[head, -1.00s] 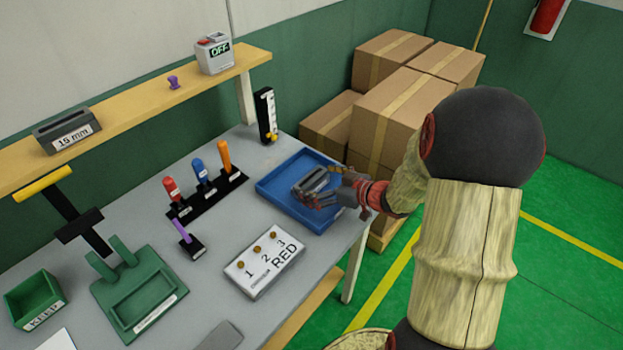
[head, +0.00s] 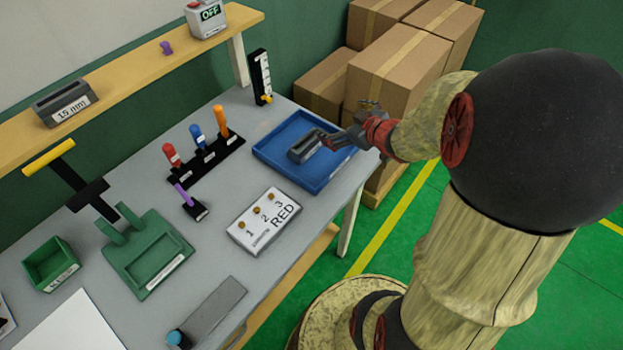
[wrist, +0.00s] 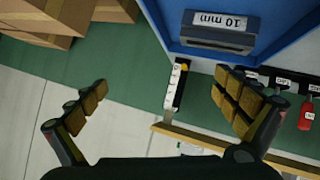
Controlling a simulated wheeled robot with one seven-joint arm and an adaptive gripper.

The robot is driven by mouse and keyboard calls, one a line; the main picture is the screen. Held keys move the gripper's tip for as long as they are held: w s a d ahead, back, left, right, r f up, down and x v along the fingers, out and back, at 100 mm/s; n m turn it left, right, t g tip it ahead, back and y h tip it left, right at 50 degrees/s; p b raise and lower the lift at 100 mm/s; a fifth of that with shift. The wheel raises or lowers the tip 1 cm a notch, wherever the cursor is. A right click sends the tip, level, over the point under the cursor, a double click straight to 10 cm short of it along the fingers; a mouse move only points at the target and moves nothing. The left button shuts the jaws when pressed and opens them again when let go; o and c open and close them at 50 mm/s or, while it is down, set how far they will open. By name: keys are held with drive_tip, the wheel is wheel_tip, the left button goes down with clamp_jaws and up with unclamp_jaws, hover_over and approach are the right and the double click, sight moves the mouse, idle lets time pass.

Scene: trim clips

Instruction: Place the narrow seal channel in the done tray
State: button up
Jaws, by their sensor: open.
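The narrow seal channel (head: 305,147) is a grey slotted block lying in the blue tray (head: 318,180) at the back right of the table. In the wrist view its label reads "10 mm" (wrist: 219,21), and it rests on the blue tray floor (wrist: 205,60). My gripper (head: 345,135) is at the tray's right side, just right of the channel. In the wrist view my gripper (wrist: 158,110) has its two fingers wide apart with nothing between them, clear of the channel. Any label on the blue tray is not readable.
A similar "15 mm" block (head: 64,103) sits on the wooden shelf (head: 120,81). Cardboard boxes (head: 405,95) stand behind.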

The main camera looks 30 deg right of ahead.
drive_tip(key=s+a+r+m+g+h, duration=0.35)
drive_tip(key=s+a+r, duration=0.2)
drive_tip(key=r, duration=0.45)
drive_tip(key=s+a+g+y, duration=0.3)
drive_tip(key=s+a+y, duration=0.1)
drive_tip(key=s+a, duration=1.1)
drive_tip(key=shift+s+a, duration=0.2)
drive_tip(key=shift+a, duration=1.05)
